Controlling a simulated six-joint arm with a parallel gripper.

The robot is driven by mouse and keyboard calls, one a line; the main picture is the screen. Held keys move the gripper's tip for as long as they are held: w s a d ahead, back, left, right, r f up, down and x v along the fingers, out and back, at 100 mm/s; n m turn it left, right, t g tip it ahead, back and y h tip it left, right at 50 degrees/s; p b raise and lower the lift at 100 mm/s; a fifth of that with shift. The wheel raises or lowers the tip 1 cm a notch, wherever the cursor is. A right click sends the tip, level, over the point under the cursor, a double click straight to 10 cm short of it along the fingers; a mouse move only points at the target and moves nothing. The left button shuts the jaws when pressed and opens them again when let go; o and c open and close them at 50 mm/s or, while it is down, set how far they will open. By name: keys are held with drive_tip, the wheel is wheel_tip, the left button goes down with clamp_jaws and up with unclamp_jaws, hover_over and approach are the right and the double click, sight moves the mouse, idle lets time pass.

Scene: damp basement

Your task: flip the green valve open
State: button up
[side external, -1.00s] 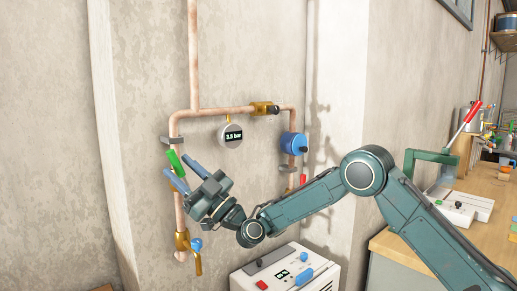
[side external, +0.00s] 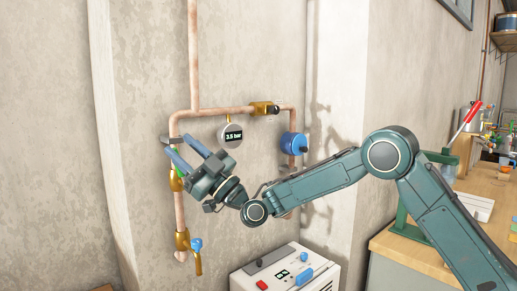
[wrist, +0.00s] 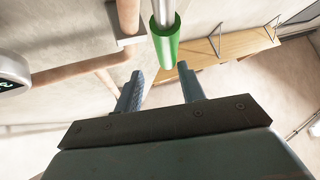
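The green valve handle (wrist: 165,48) is a green sleeve on a metal lever. In the wrist view its end lies just ahead of my gripper (wrist: 160,68), roughly in line with the gap between the fingertips. In the side view my gripper (side external: 179,145) hides most of the handle; only a sliver of green shows. The brass valve body (side external: 175,182) sits on the left vertical copper pipe (side external: 179,212). My gripper is open, its blue-grey fingers apart with nothing held between them. I cannot tell whether a finger touches the handle.
A gauge (side external: 231,135) reading 3.5 bar and a blue round device (side external: 292,145) are to the right. A brass tap with a blue handle (side external: 196,245) is below. A white box (side external: 285,275) stands under the pipes. A workbench (side external: 430,240) is at right.

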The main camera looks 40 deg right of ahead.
drive_tip(key=shift+r, duration=0.9)
drive_tip(key=shift+c, duration=0.2)
drive_tip(key=s+a+f+g+h, duration=0.2)
drive_tip(key=s+a+g, duration=0.2)
drive_tip(key=s, duration=0.1)
drive_tip(key=s+d+f+m+h, duration=0.2)
drive_tip(key=s+d+m+h, duration=0.3)
drive_tip(key=s+d+h, duration=0.1)
drive_tip(key=shift+s+f+m+g+h, duration=0.2)
drive_tip(key=shift+f+m+g+h, duration=0.1)
drive_tip(key=shift+m, duration=0.1)
drive_tip(key=shift+w, duration=0.2)
drive_tip(key=shift+x, duration=6.75)
